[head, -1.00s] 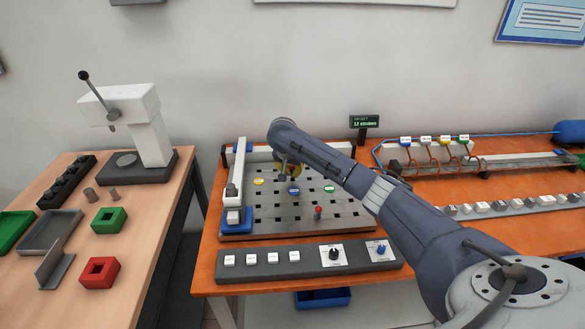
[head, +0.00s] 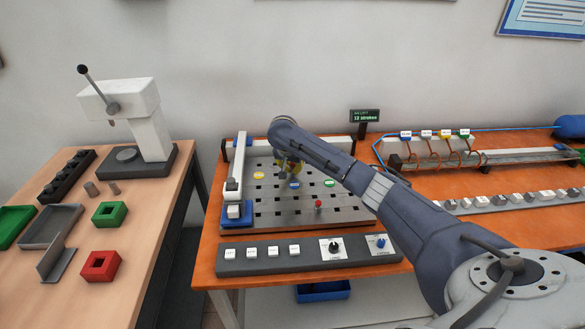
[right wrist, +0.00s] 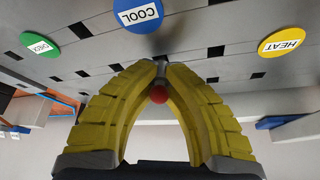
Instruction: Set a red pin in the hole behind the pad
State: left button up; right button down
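My right gripper (head: 291,176) hangs over the perforated grey board (head: 265,215), just behind the blue pad (head: 295,184). In the right wrist view its yellow fingers (right wrist: 160,70) close together around a pin with a red ball head (right wrist: 158,95). The pin's grey shaft points at the board; I cannot tell whether its tip is in a hole. The blue COOL pad (right wrist: 138,14), yellow HEAT pad (right wrist: 282,42) and a green pad (right wrist: 41,45) show there too. Another red-headed pin (head: 318,204) stands at the board's front. My left gripper is out of view.
A grey control strip (head: 310,254) with white buttons and knobs lies before the board. A white rail on a blue block (head: 237,214) lines its left side. A small display (head: 365,115) stands behind right. A wooden table with a press (head: 145,135) is at left.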

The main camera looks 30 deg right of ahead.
jog(key=shift+f, duration=0.4)
dwell(0.5)
jog(key=c, duration=1.5)
grip_release()
jog(key=shift+o, duration=0.2)
jog(key=v, duration=1.2)
